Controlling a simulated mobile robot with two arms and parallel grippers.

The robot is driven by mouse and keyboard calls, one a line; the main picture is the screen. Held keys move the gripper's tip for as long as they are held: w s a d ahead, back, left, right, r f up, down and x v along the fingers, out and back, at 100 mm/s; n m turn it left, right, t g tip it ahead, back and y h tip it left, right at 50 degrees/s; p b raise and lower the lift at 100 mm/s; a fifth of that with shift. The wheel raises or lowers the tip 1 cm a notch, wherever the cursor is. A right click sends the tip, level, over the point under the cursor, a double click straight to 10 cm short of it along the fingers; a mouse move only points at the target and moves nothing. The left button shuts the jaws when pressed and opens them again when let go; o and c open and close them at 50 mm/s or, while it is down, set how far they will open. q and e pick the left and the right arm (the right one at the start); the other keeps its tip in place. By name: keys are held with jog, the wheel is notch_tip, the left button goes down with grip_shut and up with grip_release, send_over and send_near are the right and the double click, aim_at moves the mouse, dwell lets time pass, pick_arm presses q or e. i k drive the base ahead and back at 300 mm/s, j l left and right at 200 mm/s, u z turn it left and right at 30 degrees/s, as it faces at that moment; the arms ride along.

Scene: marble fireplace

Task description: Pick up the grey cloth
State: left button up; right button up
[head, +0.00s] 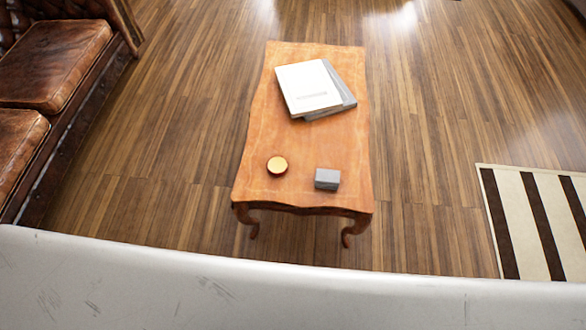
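A small grey block-shaped thing (327,179) lies near the front right corner of the wooden coffee table (303,142). It may be the grey cloth, folded, but at this size I cannot tell. No other grey cloth shows. Neither of my grippers is in the head view.
A round yellowish item (277,165) sits left of the grey thing. White and grey books (307,87) lie at the table's far end. A brown leather sofa (52,65) stands at left, a striped rug (540,222) at right. Wood floor around the table is clear.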

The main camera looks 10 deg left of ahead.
aim_at(328, 178)
jog(key=i+j+z, duration=0.15)
jog(key=j, duration=0.25)
jog(key=i+j+z, duration=0.15)
jog(key=j, duration=0.3)
jog(key=i+j+z, duration=0.2)
jog(key=j, duration=0.2)
jog(key=j+z, duration=0.15)
jog(key=j, duration=0.3)
